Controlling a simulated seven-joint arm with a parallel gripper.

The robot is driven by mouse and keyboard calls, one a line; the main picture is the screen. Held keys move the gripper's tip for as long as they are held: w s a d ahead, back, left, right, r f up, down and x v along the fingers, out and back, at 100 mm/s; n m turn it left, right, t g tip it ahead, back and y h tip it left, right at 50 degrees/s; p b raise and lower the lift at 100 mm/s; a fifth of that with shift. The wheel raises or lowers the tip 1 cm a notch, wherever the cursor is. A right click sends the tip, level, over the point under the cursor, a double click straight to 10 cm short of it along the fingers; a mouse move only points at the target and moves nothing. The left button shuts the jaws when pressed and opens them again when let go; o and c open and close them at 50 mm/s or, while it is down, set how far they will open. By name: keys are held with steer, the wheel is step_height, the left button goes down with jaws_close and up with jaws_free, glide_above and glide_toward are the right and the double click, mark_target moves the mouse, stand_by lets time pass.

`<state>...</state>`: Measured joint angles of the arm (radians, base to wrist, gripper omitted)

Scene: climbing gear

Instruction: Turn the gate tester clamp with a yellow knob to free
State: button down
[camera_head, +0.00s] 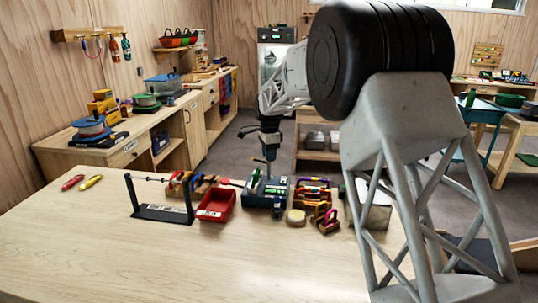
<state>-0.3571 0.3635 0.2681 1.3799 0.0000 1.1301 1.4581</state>
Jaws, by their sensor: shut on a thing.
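My gripper (268,158) points down over a blue-grey boxy device (265,201) on the wooden table. The device has green and pale parts on top and may be the gate tester, but I cannot tell for sure. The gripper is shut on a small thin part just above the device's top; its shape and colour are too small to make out. I cannot pick out the clamp or a yellow knob at this size, nor how the clamp is turned.
A red tray (215,206) and a black stand (163,213) with a rod lie left of the device. Wooden holders with coloured gear (313,194) and a round tan item (296,217) stand right. The table's front (190,265) is clear.

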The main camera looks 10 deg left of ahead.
steer(key=m, duration=0.5)
steer(key=shift+m, duration=0.3)
stand_by(0.4)
steer(key=c, duration=0.8)
jaws_free()
steer(key=shift+r, duration=3.95)
